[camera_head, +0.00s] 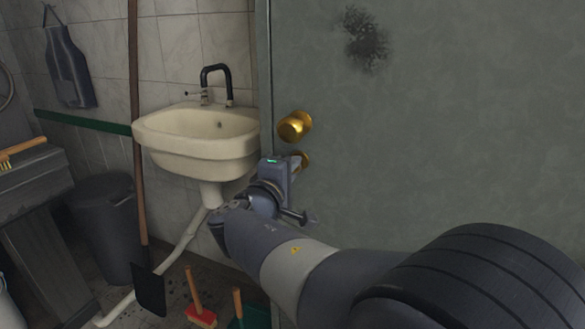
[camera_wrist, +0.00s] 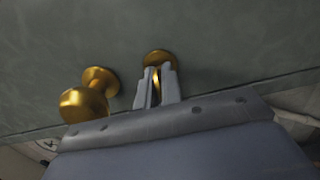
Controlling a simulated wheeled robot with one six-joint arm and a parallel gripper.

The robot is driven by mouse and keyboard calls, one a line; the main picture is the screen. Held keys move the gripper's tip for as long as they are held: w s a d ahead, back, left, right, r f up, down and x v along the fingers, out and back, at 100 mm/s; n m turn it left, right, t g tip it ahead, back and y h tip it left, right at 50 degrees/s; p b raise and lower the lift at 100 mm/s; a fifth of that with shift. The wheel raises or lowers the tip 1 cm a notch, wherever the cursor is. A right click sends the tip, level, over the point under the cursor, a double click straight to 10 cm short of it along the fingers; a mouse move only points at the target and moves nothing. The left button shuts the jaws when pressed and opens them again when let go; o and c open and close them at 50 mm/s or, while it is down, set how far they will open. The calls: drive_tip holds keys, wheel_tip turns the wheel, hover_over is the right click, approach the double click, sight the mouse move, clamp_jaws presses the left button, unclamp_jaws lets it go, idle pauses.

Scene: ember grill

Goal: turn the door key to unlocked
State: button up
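The door (camera_head: 430,120) is grey-green and fills the right of the head view. Its round brass knob (camera_head: 295,125) sits near the left edge and also shows in the wrist view (camera_wrist: 84,103). Below the knob is a brass lock plate (camera_head: 304,160), partly hidden by my gripper in the head view. In the wrist view, my gripper (camera_wrist: 156,88) has its two fingers close together at this lock plate (camera_wrist: 158,57). A narrow gold key (camera_wrist: 156,85) shows between the fingers, and they appear to be closed on it. Which way the lock is turned cannot be told.
A cream sink (camera_head: 200,138) with a black tap stands left of the door. A long-handled shovel (camera_head: 148,285) leans beside it, near a dark bin (camera_head: 108,225). A red brush (camera_head: 200,315) and a green dustpan (camera_head: 250,317) are on the floor.

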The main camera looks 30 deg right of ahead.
clamp_jaws()
drive_tip(key=shift+n, duration=0.4)
drive_tip(key=n+p, duration=0.1)
drive_tip(key=n, duration=0.3)
drive_tip(key=shift+r, duration=0.1)
drive_tip(key=n+p, duration=0.2)
drive_tip(key=n, duration=0.2)
drive_tip(key=shift+n+p, duration=0.3)
drive_tip(key=shift+p, duration=0.05)
drive_tip(key=n+p, duration=0.3)
drive_tip(key=n, duration=0.1)
drive_tip(key=shift+r, duration=0.1)
drive_tip(key=shift+n+p, duration=1.45)
drive_tip(key=shift+n, duration=0.75)
drive_tip(key=shift+f, duration=0.2)
drive_tip(key=shift+o, duration=2.3)
unclamp_jaws()
